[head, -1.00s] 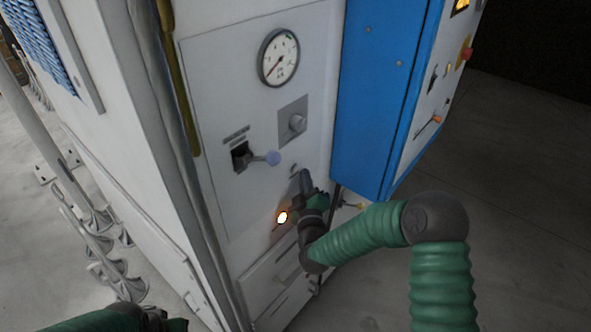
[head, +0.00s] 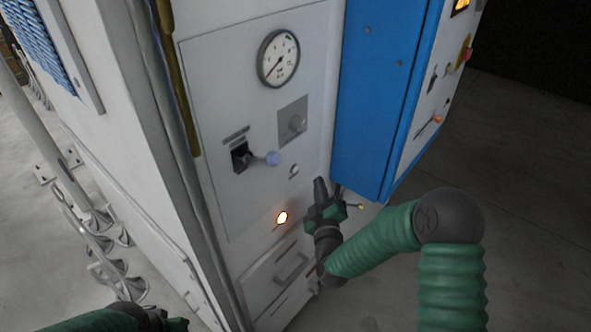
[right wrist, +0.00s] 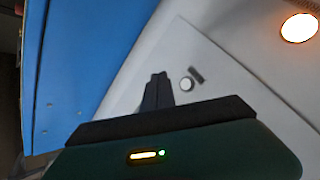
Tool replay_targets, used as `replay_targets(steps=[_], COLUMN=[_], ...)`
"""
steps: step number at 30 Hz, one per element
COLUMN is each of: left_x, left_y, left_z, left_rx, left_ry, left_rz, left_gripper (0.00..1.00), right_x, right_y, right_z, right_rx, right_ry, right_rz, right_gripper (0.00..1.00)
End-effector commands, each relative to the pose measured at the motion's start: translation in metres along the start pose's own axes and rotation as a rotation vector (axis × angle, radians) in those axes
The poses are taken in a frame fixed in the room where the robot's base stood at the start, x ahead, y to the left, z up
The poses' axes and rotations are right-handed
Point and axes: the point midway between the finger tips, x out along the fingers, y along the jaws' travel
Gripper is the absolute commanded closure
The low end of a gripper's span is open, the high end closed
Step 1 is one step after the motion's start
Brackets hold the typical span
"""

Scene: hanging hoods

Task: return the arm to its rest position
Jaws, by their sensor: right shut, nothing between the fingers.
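My right gripper (head: 320,188) is in front of the lower right part of the grey panel (head: 225,110) in the head view. Its fingers are together and empty, pointing up. In the right wrist view its dark fingers (right wrist: 157,90) are closed, with a small round button (right wrist: 186,84) showing beyond them. My left arm (head: 120,318) shows only at the bottom left edge of the head view. I cannot make out its fingers.
A blue cabinet (head: 380,90) juts out at right. Open floor (head: 530,180) lies right of it.

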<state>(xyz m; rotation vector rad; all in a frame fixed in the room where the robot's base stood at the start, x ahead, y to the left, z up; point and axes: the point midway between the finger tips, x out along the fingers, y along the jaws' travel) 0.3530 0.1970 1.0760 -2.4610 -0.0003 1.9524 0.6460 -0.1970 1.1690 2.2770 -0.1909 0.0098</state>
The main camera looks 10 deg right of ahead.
Motion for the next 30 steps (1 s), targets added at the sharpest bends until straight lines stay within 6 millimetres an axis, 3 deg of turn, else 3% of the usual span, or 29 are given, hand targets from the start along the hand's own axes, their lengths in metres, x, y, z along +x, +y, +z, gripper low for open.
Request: replay_targets(steps=[7, 11, 14, 17, 21, 24, 27, 30], left_x=[0.001, 0.006, 0.011, 0.017, 0.023, 0.026, 0.026, 0.026], left_y=[0.0, 0.0, 0.0, 0.0, 0.0, 0.0, 0.0, 0.0], left_z=[0.0, 0.001, 0.003, 0.004, 0.005, 0.006, 0.006, 0.006], left_rx=[0.0, 0.0, 0.0, 0.0, 0.0, 0.0, 0.0, 0.0], left_ry=[0.0, 0.0, 0.0, 0.0, 0.0, 0.0, 0.0, 0.0], left_rz=[0.0, 0.0, 0.0, 0.0, 0.0, 0.0, 0.0, 0.0], left_gripper=[1.0, 1.0, 1.0, 1.0, 1.0, 1.0, 1.0, 1.0], right_x=[-0.001, -0.013, -0.046, -0.101, -0.197, -0.254, -0.287, -0.299], right_y=[-0.003, -0.031, -0.06, -0.074, -0.068, -0.058, -0.05, -0.048], right_z=[-0.001, -0.002, 0.01, 0.036, 0.073, 0.087, 0.094, 0.095], right_rx=[0.008, 0.078, 0.179, 0.297, 0.464, 0.556, 0.604, 0.62], right_ry=[0.0, -0.038, -0.176, -0.42, -0.833, -1.073, -1.213, -1.261], right_rz=[-0.022, -0.208, -0.436, -0.615, -0.721, -0.723, -0.71, -0.704], right_gripper=[1.0, 1.0, 1.0, 1.0, 1.0, 1.0, 1.0, 1.0])
